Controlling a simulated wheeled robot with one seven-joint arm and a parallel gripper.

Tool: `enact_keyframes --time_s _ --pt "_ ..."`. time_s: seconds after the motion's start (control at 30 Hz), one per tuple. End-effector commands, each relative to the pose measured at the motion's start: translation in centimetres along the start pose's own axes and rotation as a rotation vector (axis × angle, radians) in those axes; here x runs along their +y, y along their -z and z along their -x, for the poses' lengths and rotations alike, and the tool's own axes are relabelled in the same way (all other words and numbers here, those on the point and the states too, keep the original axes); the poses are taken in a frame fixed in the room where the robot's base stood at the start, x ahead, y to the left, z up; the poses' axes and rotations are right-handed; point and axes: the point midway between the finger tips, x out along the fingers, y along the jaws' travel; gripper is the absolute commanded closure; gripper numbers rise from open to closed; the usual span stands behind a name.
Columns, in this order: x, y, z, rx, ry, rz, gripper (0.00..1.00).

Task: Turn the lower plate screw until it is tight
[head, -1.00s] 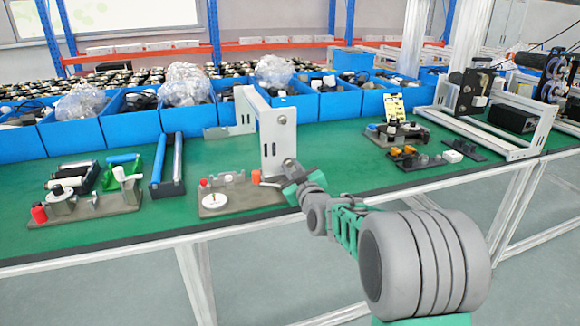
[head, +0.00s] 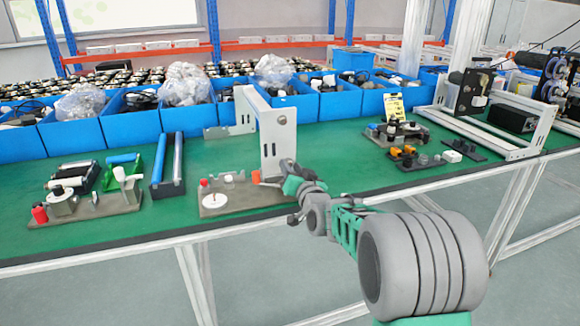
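The white upright metal plate (head: 277,140) stands near the front edge of the green table, with a small hole or screw showing near its top. Its lower right part is partly hidden by my gripper. My gripper (head: 289,170) is at the lower right corner of the plate, its grey tip touching or very close to it. The lower plate screw is not visible; that spot is covered by my gripper. The fingers are too small and overlapped to tell whether they are open or shut on anything.
A grey fixture (head: 240,195) with a white disc and red and orange knobs sits just left of my gripper. Another fixture (head: 100,207) is further left. Blue bins (head: 130,128) line the back. Bare green table (head: 340,160) lies right of the plate.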

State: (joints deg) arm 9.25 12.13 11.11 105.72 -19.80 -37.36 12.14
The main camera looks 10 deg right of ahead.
Motion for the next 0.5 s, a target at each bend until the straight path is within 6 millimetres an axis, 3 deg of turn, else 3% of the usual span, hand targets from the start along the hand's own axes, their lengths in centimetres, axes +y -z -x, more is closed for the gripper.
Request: enact_keyframes --time_s 0.27,0.5 --pt "0.07 -0.19 -0.01 0.002 0.001 0.021 0.65" --pt "0.25 -0.60 0.00 0.004 0.001 0.235 0.65"
